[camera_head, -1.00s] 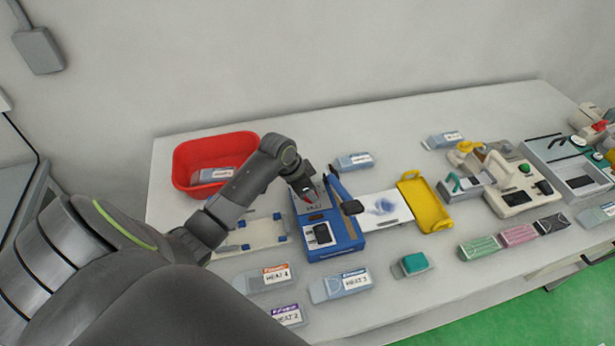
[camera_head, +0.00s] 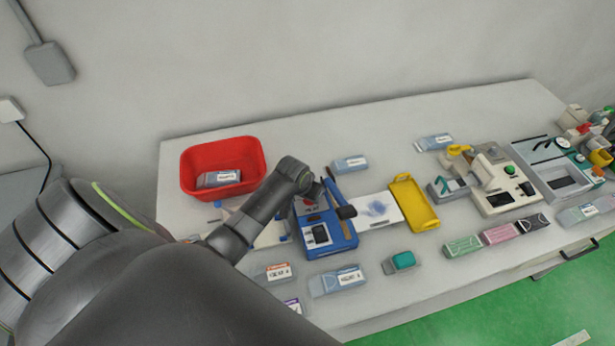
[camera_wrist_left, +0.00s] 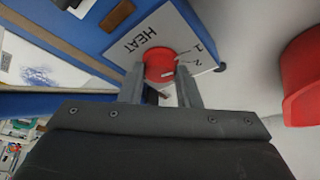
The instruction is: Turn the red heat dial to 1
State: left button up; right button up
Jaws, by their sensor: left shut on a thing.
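The red heat dial (camera_wrist_left: 160,66) sits on a white panel (camera_wrist_left: 118,40) marked HEAT, with a 1 and a 2 beside the dial. The panel is on the blue machine (camera_head: 343,241). My left gripper (camera_wrist_left: 162,82) is shut on the dial, one finger on each side of it. In the head view the left gripper (camera_head: 312,199) is over the machine and mostly hides the dial. The dial's pointer cannot be made out clearly. My right gripper is not in view.
A red bin (camera_head: 222,155) with a packet in it stands at the back left. A yellow tray (camera_head: 418,212) and a printed white sheet (camera_head: 380,220) lie right of the machine. Labelled packets (camera_head: 337,282) and a teal block (camera_head: 403,260) lie in front. Other machines (camera_head: 500,195) stand further right.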

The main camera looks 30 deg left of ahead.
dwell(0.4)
pick_arm(q)
jog(key=o, duration=1)
jog(key=b+v, duration=0.1)
jog(key=v, duration=1.6)
jog(key=shift+r+b, duration=0.25)
jog(key=shift+b, duration=0.15)
